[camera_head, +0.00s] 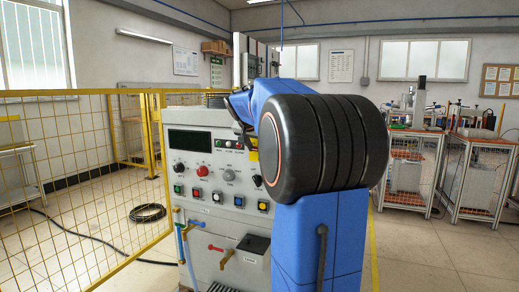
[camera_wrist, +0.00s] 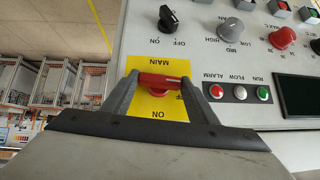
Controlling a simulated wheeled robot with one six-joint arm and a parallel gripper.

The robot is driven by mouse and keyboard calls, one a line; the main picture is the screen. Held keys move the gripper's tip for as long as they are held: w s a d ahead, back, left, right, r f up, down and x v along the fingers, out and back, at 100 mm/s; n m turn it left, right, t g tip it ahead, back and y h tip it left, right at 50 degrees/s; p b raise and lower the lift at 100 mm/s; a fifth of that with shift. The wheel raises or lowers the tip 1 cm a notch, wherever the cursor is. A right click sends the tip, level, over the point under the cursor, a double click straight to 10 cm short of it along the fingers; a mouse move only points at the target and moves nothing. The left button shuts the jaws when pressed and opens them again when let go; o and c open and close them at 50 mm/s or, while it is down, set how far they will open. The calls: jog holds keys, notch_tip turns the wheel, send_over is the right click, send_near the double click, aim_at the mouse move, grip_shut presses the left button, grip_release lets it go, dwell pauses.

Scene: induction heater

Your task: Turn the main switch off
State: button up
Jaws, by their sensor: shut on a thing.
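The main switch is a red rotary handle (camera_wrist: 162,80) on a yellow plate (camera_wrist: 150,66) marked MAIN and ON, upside down in the wrist view. The handle lies nearly level across that picture. A second label at its right end is partly hidden. My gripper (camera_wrist: 166,84) has one finger on each side and is shut on the handle. In the head view my arm hides the switch and most of my gripper; only a bit of the yellow plate (camera_head: 254,156) shows beside the arm.
The grey heater panel (camera_head: 190,112) carries a dark display (camera_head: 189,140), several knobs, lamps and push buttons close to the switch. A yellow mesh fence (camera_head: 85,170) stands left. Racks (camera_head: 405,165) stand at right, with open floor before them.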

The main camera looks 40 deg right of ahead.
jog(key=shift+n+g, duration=0.3)
jog(key=shift+g, duration=0.1)
jog(key=o, duration=1)
jog(key=shift+o, duration=0.2)
jog(key=shift+a, duration=0.1)
jog(key=v, duration=1.7)
jog(key=shift+a, duration=0.25)
jog(key=shift+w, duration=0.1)
